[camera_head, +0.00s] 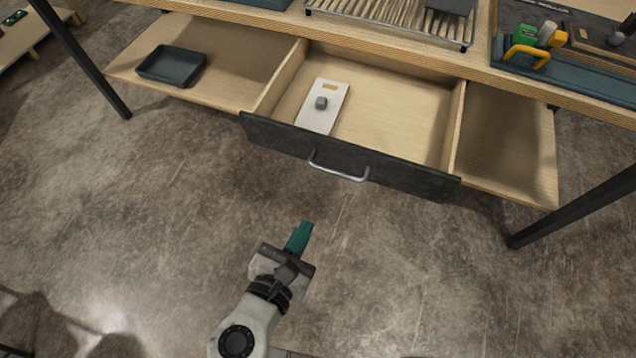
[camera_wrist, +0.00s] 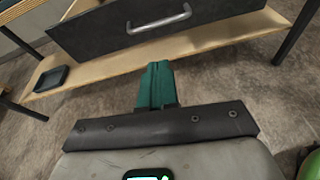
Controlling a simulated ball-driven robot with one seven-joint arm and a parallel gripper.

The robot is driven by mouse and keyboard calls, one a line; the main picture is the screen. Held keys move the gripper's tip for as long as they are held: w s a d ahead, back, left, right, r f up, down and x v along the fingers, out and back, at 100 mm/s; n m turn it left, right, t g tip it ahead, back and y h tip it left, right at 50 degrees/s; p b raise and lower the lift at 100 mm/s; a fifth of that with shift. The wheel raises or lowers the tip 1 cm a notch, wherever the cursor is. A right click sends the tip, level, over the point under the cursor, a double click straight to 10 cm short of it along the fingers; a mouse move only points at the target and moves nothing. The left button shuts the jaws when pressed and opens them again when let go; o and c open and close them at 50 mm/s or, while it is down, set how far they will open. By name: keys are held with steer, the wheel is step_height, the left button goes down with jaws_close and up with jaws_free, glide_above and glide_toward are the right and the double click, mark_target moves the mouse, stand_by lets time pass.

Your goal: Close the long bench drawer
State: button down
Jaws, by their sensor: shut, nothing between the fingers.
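The long bench drawer (camera_head: 400,121) stands pulled out under the bench top, with a dark front panel (camera_head: 408,179) and a silver bar handle (camera_head: 338,169). Inside it lies a white board with a small grey block on it. My gripper (camera_head: 303,229) has teal fingers, shut and empty, in front of the drawer and apart from it, pointing toward the handle. In the wrist view the fingers (camera_wrist: 157,70) are together, with the drawer front (camera_wrist: 105,30) and its handle (camera_wrist: 158,20) beyond them.
A dark tray (camera_head: 171,65) sits on the lower shelf left of the drawer. The bench legs (camera_head: 82,58) stand at both sides. A wire rack (camera_head: 390,20) and tools lie on the bench top. The floor before the drawer is clear.

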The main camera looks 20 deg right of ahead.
mark_target(323, 170)
steer(key=w+d+f+n+t, duration=0.1)
steer(key=w+d+f, duration=0.1)
steer(key=w+d, duration=0.5)
steer(key=w, duration=0.2)
steer(key=shift+w+d+n, duration=0.2)
steer(key=shift+w+n, duration=0.1)
steer(key=shift+d+r, duration=0.1)
steer(key=r+x, duration=0.2)
steer(key=x, duration=0.8)
steer(key=d+r+b+x, duration=0.1)
steer(key=r+x, duration=0.1)
steer(key=x, duration=0.8)
steer(key=w+r+b+x, duration=0.1)
steer(key=r+x, duration=0.2)
steer(key=x, duration=0.7)
steer(key=shift+d+f, duration=0.1)
steer(key=shift+d, duration=0.2)
steer(key=shift+w+d+b, duration=0.4)
steer(key=shift+d, duration=0.05)
steer(key=shift+w+d+r, duration=0.1)
steer(key=shift+w+r, duration=0.05)
steer(key=shift+r, duration=0.1)
steer(key=shift+r, duration=0.1)
